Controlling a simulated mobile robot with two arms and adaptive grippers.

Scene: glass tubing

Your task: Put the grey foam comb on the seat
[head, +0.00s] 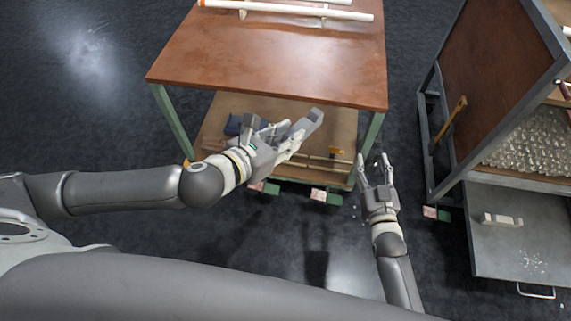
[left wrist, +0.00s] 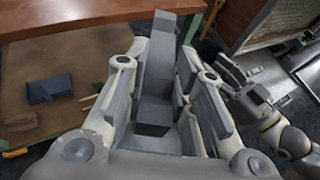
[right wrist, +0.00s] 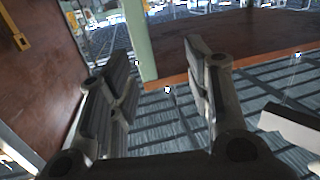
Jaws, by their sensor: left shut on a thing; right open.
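The grey foam comb (head: 310,122) is a long grey block with a stepped edge. My left gripper (head: 290,140) is shut on it and holds it in the air in front of the wooden cart. In the left wrist view the comb (left wrist: 156,85) stands lengthwise between the fingers, its far end pointing away. My right gripper (head: 376,165) is open and empty, to the right of the comb near a cart leg. Its spread fingers also show in the right wrist view (right wrist: 160,85). I cannot tell which thing is the seat.
The wooden cart (head: 280,60) carries white tubes (head: 290,10) at its back; its lower shelf (left wrist: 60,110) holds a dark blue block (left wrist: 48,88). At right, a rack (head: 490,70) has a grey lower shelf (head: 510,250) with a pale block (head: 502,220). Dark floor lies between.

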